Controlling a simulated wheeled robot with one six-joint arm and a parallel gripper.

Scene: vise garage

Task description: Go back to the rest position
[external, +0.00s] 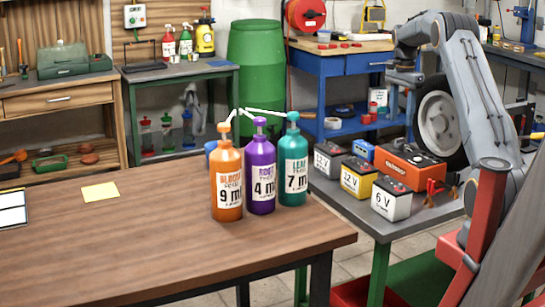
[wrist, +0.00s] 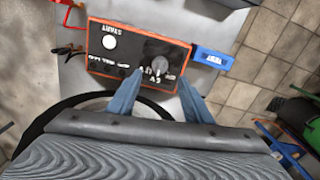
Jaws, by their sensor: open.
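My gripper (external: 403,92) hangs at the end of my raised arm at the right of the external view, above and behind the side bench with the batteries. In the wrist view my gripper (wrist: 160,78) shows two blue-grey fingers spread apart with nothing held between them. Beyond the fingertips lies the orange charger box (wrist: 108,46) with a black face and a knob. The charger (external: 412,167) also shows on the side bench in the external view. A blue box (wrist: 212,58) lies beside it.
Orange, purple and teal bottles (external: 262,180) stand on the wooden table (external: 150,240). White, yellow and grey batteries (external: 391,200) stand at the side bench's front (external: 340,198). A wheel (external: 438,118) is behind the charger. A blue workbench (external: 335,68) stands farther back.

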